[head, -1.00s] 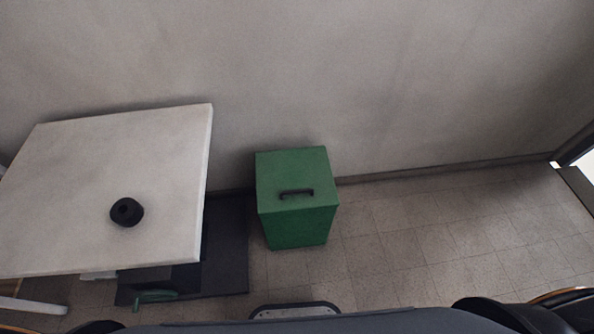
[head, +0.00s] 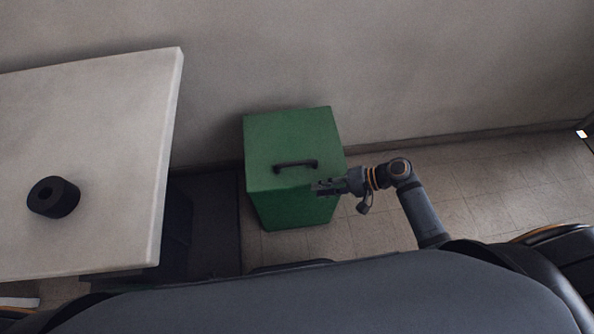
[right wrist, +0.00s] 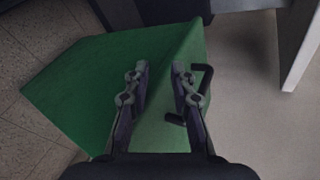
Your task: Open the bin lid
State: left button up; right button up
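A green bin (head: 290,212) stands on the floor against the wall, with its flat green lid (head: 285,135) closed. A dark bar handle (head: 296,164) runs across the lid near its front edge. My right gripper (head: 318,187) is just in front of the bin's front right edge, a little right of the handle. In the right wrist view my right gripper (right wrist: 160,75) has its two fingers apart with nothing between them. The handle (right wrist: 202,95) shows there just right of the right finger, partly hidden by it. My left gripper is not in view.
A white table (head: 120,150) stands left of the bin and carries a black roll-shaped object (head: 53,197). A dark mat (head: 212,225) lies on the floor between table and bin. The tiled floor (head: 490,190) to the right is clear.

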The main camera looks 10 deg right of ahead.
aim_at(297, 162)
jog(key=w+d+r+m+t+y, duration=0.1)
jog(key=w, duration=0.1)
jog(key=w+d+r+m+t+y, duration=0.1)
jog(key=w+m, duration=0.1)
jog(key=w+d+r+m+t+y, duration=0.1)
jog(key=m, duration=0.1)
jog(key=shift+w+d+r, duration=0.1)
jog(key=shift+w+r, duration=0.15)
jog(key=shift+w, duration=0.15)
jog(key=x, duration=1)
jog(key=shift+a, duration=0.25)
grip_shut()
